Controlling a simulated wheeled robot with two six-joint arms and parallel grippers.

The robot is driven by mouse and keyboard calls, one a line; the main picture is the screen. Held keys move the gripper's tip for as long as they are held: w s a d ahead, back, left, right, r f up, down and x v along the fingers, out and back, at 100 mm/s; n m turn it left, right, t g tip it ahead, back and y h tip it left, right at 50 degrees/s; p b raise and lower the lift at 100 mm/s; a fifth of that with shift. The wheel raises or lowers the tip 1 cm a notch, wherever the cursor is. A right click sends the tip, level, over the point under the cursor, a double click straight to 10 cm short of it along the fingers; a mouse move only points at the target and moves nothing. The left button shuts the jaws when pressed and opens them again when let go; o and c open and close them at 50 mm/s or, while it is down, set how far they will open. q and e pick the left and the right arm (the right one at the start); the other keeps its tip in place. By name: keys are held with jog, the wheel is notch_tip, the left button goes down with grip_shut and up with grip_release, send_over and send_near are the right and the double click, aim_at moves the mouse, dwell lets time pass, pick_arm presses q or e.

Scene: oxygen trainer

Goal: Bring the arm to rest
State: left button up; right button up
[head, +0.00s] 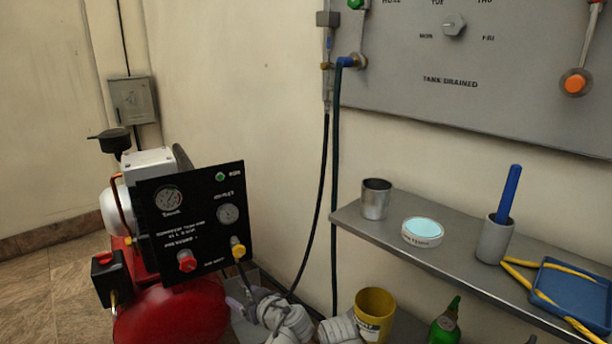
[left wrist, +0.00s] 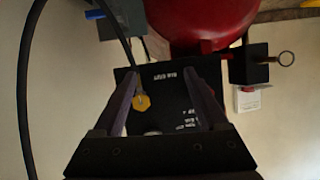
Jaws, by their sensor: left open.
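My left gripper (head: 236,304) is low in the head view, just below the black control panel (head: 188,222) of the red compressor. Its white wrist comes up from the bottom edge. In the left wrist view my left gripper (left wrist: 160,82) has its two fingers spread apart, with nothing held. The panel's yellow knob (left wrist: 142,102) shows between the fingers, apart from them as far as I can tell. The yellow knob (head: 238,248) also shows at the panel's lower right in the head view, with a dark hose leading from it. My right gripper is in neither view.
The red tank (head: 172,314) stands left of the gripper. A grey shelf (head: 455,262) at right holds a metal cup (head: 376,199), a round dish and a blue tray. A yellow bucket (head: 374,310) and a green bottle (head: 445,326) are below it. Dark hoses (head: 336,170) hang along the wall.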

pick_arm(q)
jog(key=s+d+f+m+g+h+p, duration=0.2)
jog(key=s+d+m+g+h+p, duration=0.3)
jog(key=s, duration=0.3)
jog(key=s+d+f+m+g+h+p, duration=0.2)
jog(key=s+d+m+g+h+p, duration=0.1)
jog(key=s+d+m+g, duration=0.35)
notch_tip(320, 180, up, 38)
jog(key=s+d+t+p, duration=0.1)
jog(key=s+p, duration=0.1)
jog(key=p, duration=3.5)
jog(key=shift+s+f+t+p, duration=0.15)
jog(key=shift+s+t+p, duration=0.05)
jog(key=shift+t+p, duration=0.15)
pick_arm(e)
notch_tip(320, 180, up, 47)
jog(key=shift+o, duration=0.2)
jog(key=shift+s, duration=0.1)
